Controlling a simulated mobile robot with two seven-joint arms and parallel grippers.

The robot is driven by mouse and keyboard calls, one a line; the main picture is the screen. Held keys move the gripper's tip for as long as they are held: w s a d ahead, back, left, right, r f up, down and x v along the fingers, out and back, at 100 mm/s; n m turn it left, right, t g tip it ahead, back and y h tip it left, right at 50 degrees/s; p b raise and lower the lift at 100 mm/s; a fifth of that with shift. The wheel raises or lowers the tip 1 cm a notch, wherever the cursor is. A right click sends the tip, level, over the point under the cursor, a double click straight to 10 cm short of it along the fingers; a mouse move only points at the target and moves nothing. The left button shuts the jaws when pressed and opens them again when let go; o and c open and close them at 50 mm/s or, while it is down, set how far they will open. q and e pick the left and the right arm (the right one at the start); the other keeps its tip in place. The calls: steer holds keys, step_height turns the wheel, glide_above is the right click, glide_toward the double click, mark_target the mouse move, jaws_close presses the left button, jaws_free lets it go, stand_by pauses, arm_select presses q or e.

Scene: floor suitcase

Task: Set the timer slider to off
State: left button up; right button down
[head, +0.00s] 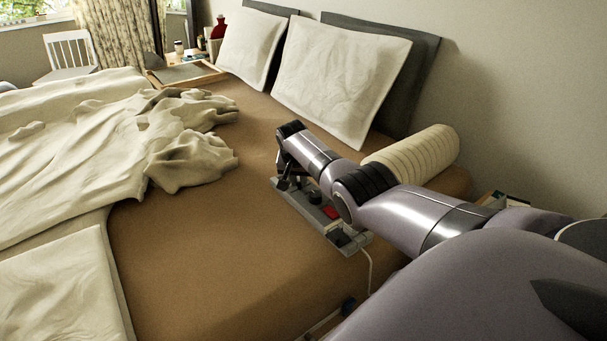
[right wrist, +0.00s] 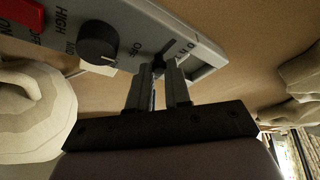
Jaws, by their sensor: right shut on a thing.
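A grey control box (head: 318,217) lies on the brown bed, with a red switch (head: 331,212) and a black knob on top. In the right wrist view the box (right wrist: 120,14) shows a red switch (right wrist: 20,15), a black round knob (right wrist: 99,44) beside printed letters, and a small dark slider tab (right wrist: 166,46) near its end. My right gripper (head: 284,183) is at the far end of the box. In the right wrist view its fingers (right wrist: 162,72) are closed together at the slider tab, and they hide part of it. My left gripper is out of view.
A cream bolster (head: 415,158) lies behind my right arm, near the wall. White pillows (head: 340,80) stand at the headboard, and a rumpled cream blanket (head: 100,150) covers the left. A white cable (head: 368,270) leaves the box's near end. Bare bed surrounds the box's left side.

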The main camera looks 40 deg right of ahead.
mark_target(290, 192)
steer(key=a, duration=0.1)
steer(key=a+p, duration=0.1)
steer(key=shift+w+a+r, duration=0.15)
steer(key=shift+a, duration=0.15)
steer(key=shift+a+f, duration=0.25)
steer(key=shift+a, duration=0.1)
steer(key=c, duration=1.1)
jaws_free()
steer(key=shift+a, duration=0.1)
steer(key=shift+r, duration=0.2)
